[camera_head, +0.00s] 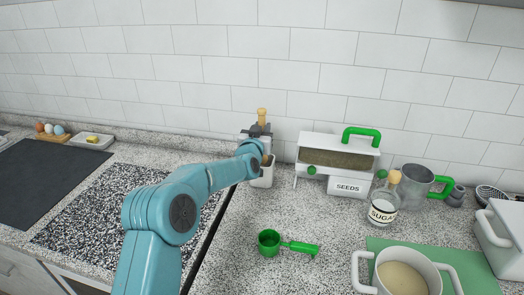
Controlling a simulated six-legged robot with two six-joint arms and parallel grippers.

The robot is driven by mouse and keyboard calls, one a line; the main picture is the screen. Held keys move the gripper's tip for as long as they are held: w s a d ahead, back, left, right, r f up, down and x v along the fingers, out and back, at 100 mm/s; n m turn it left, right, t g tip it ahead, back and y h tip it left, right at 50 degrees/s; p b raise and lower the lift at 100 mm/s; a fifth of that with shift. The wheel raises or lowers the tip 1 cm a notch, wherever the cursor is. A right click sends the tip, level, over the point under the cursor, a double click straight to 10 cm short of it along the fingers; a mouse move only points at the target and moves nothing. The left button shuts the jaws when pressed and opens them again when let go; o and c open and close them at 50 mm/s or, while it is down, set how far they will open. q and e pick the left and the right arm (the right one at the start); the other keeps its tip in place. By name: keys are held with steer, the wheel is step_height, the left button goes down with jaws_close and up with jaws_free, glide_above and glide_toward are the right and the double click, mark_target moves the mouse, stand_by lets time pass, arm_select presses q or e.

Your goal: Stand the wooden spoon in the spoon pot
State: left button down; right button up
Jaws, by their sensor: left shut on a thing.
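The wooden spoon (262,114) is held upright, its pale tan upper end showing above my left gripper (260,130). My left gripper is shut on it, at the end of the blue arm that reaches in from the lower left. The spoon pot (262,179) is a small pale container on the counter near the wall, directly below the gripper. A brownish part shows at the pot's mouth, below the gripper. The arm's wrist covers the pot's left side, so I cannot tell how deep the spoon sits. My right gripper is out of view.
A sugar jar (383,203), a grey mug (411,180) and a white pot (375,258) are farther right. A green scoop (270,243) lies in front. A dark hob (38,180) is at left.

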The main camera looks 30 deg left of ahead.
arm_select(q)
step_height(320, 180, down, 6)
steer(key=shift+s+p, duration=0.15)
steer(key=shift+p, duration=0.3)
steer(key=shift+d+f, duration=0.1)
steer(key=shift+f, duration=0.05)
steer(key=c, duration=1.3)
jaws_free()
steer(key=shift+f, duration=0.1)
steer(key=o, duration=0.4)
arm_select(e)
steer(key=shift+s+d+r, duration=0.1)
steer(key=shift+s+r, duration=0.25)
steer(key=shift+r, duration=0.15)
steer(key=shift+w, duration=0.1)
